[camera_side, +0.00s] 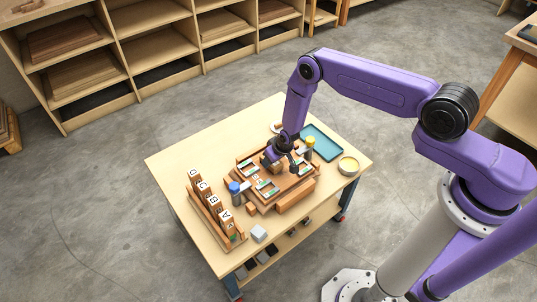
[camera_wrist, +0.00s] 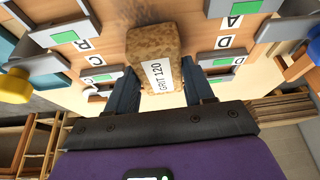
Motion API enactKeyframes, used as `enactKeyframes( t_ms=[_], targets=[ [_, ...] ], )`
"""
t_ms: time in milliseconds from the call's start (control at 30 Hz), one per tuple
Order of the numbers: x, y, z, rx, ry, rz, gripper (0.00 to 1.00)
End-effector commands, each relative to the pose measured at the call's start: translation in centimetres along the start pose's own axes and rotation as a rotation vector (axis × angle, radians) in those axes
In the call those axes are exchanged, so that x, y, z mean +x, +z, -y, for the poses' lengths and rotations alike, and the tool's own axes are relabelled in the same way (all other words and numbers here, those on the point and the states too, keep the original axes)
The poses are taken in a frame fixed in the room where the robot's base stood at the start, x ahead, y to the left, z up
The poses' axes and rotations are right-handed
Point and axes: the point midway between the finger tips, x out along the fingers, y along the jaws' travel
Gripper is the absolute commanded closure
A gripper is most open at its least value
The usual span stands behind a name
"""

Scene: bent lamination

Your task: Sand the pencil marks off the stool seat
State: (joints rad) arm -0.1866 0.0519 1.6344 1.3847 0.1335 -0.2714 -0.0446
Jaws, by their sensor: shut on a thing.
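My gripper (camera_wrist: 158,68) is shut on a brown, cork-like sanding block labelled "GRIT 120" (camera_wrist: 152,40). The block sits between both fingers in the wrist view. In the side view my gripper (camera_side: 277,160) is low over the wooden assembly in the middle of the table. I cannot tell whether the block touches the wood.
Grey brackets with green patches and letters flank the block (camera_wrist: 70,37).

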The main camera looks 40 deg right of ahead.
Motion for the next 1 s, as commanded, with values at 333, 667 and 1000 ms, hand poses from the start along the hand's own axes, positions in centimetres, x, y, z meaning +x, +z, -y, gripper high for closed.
enactKeyframes(
  t_ms=[333,667,1000],
  targets=[
    [-1.2,3.0,0.2,-0.001,-0.001,0.002,0.76],
    [-2.4,5.8,0.3,-0.002,-0.001,0.003,0.76],
    [-3.3,7.6,0.3,0.002,0.000,-0.003,0.76]
  ],
)
